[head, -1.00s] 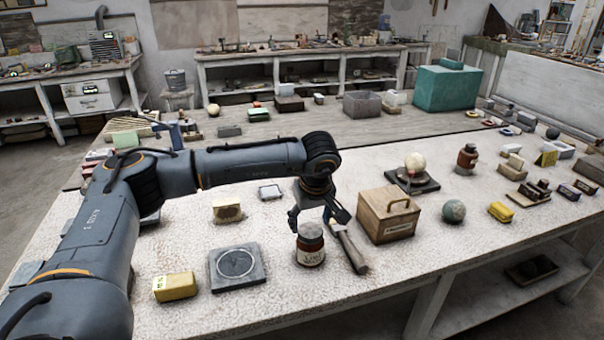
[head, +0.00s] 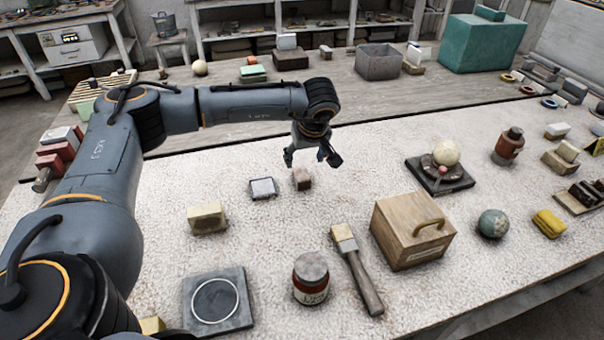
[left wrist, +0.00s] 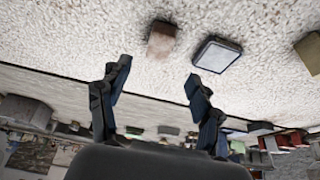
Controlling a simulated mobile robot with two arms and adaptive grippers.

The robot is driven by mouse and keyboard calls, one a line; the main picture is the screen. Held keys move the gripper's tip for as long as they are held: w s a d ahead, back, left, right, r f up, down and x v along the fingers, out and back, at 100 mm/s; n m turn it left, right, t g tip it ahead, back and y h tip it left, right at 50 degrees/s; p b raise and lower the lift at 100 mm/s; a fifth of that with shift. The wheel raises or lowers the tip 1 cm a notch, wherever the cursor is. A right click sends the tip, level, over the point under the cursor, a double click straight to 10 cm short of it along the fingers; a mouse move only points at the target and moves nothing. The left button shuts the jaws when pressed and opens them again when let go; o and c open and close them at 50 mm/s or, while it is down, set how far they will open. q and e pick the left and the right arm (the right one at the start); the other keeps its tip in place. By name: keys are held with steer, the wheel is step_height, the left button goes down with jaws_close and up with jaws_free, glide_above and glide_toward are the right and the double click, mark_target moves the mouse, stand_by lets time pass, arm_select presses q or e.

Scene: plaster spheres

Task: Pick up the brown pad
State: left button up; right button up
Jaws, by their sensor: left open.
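A small brown block (head: 302,178), which looks like the brown pad, lies on the speckled white table top. My left gripper (head: 310,160) is above and slightly behind it in the head view, with its fingers apart and nothing between them. In the left wrist view the brown block (left wrist: 161,41) lies beyond the open fingertips (left wrist: 157,78), apart from them. My right gripper is not in view.
A white-topped pad (head: 263,188) lies just left of the brown block. The table right of the gripper is clear up to a dark stand (head: 440,178).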

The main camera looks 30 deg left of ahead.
mark_target(302, 173)
arm_select(q)
steer(key=x, duration=0.4)
steer(key=shift+w, duration=0.1)
steer(key=shift+w+a+f+p, duration=0.1)
steer(key=shift+a+f+p, duration=0.05)
steer(key=shift+f+p, duration=0.35)
steer(key=p+x, duration=0.1)
steer(key=x, duration=0.3)
steer(key=shift+w+f, duration=0.1)
steer(key=shift+f, duration=0.35)
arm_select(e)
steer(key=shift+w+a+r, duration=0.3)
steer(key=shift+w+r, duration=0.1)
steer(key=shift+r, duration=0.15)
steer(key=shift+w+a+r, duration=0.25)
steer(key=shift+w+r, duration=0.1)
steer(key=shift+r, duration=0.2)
arm_select(q)
steer(key=shift+r, duration=0.1)
steer(key=c, duration=1)
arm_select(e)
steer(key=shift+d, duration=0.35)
